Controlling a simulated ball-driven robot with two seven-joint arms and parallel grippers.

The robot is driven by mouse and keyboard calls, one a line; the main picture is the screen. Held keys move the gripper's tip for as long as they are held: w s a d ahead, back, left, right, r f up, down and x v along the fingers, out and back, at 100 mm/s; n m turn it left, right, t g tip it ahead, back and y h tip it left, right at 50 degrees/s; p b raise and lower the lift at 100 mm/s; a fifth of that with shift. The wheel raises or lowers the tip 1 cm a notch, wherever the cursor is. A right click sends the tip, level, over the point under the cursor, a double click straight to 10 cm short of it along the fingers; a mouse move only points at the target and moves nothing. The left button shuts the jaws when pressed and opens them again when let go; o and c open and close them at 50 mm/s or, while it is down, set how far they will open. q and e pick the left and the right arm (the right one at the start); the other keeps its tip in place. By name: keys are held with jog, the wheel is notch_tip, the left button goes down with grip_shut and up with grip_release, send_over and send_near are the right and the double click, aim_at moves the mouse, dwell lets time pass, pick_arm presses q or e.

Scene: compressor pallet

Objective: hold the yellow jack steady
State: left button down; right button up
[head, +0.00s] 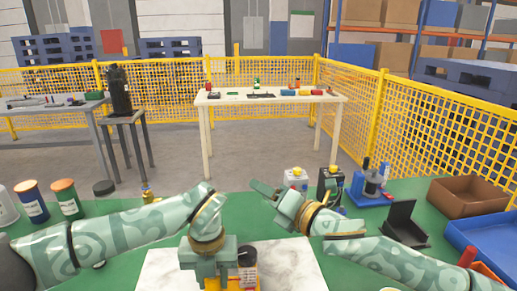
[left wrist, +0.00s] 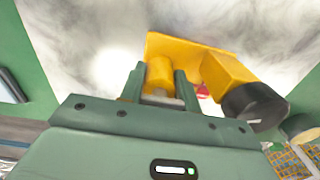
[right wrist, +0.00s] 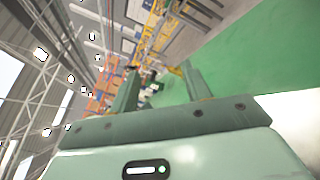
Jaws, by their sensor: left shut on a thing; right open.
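The yellow jack (left wrist: 228,75) rests on a white marbled slab (left wrist: 85,45) in the left wrist view, with a black round knob (left wrist: 252,106) at its right side. My left gripper (left wrist: 158,84) is shut on the jack's yellow upright post, one finger on each side. In the head view the left gripper (head: 208,272) points down over the slab and hides most of the jack, leaving a bit of yellow and a dark round part. My right gripper (head: 268,193) is open and empty, raised above the green table; its fingers also show in the right wrist view (right wrist: 160,88).
On the green table (head: 330,225) stand two boxes with yellow tops (head: 295,174), a blue device (head: 370,185), a black open stand (head: 405,222), a brown box (head: 467,196) and a blue tray (head: 485,245) at right. Capped bottles (head: 66,199) stand at left.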

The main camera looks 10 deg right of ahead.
jog(key=w+r+m+y, duration=0.1)
jog(key=w+r+m, duration=0.2)
jog(key=r, duration=0.5)
jog(key=w+a+r+m+y, duration=0.1)
jog(key=w+r+m, duration=0.2)
jog(key=r, duration=0.4)
jog(key=shift+w+r+t, duration=0.25)
jog(key=shift+r+t, duration=0.05)
jog(key=shift+r, duration=0.05)
jog(key=shift+a+f, duration=0.1)
